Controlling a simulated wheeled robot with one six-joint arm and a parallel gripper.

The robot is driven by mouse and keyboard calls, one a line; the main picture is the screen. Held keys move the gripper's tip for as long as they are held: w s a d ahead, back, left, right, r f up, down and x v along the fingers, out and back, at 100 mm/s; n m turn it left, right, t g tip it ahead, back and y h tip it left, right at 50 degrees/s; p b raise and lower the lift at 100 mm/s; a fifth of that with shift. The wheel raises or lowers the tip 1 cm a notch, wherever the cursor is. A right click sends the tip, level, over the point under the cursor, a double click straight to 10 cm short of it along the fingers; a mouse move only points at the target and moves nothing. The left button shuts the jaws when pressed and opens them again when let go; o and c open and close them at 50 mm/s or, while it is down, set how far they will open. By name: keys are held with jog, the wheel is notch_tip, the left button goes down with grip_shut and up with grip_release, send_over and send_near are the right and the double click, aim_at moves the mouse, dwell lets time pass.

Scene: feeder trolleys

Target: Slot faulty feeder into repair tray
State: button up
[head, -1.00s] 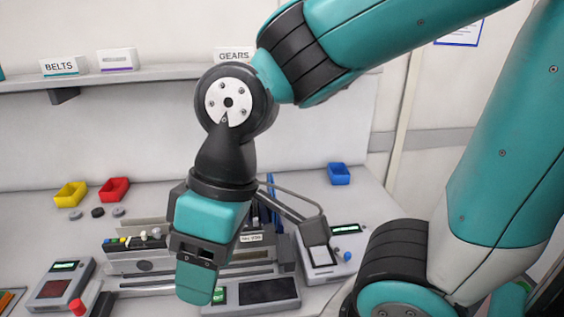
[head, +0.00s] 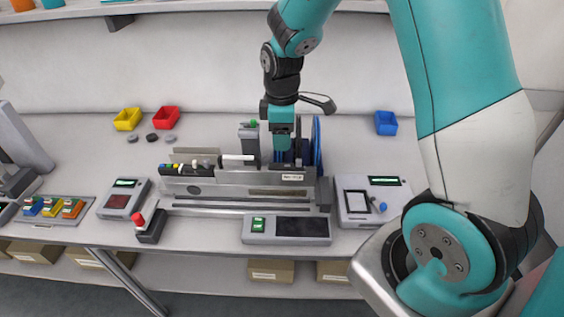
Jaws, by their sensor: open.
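My gripper (head: 281,142) hangs from the teal arm over the back right of a long grey feeder rig (head: 238,188) on the bench. Its fingers point down; the jaws are open, but their tips are partly hidden by the rig and by the teal body. Upright dark and blue slabs (head: 317,140) stand right beside the gripper and may be feeders. I cannot tell which one is faulty, nor whether the jaws surround one. No clearly marked repair tray is readable; a small white label (head: 292,177) sits on the rig's front right.
A grey box with a green button (head: 249,140) stands left of the gripper. A control panel (head: 287,229), a red-knobbed block (head: 150,224) and a screen device (head: 373,199) flank the rig. Yellow (head: 127,119), red (head: 166,117) and blue (head: 386,122) bins stand behind.

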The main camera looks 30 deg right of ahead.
aim_at(272, 165)
notch_tip(272, 165, down, 12)
jog(key=shift+a+f+p, duration=0.1)
jog(key=shift+f+p, duration=0.05)
jog(key=shift+p, duration=1)
grip_shut()
jog(key=shift+w+a, duration=0.8)
jog(key=shift+a, duration=0.2)
grip_release()
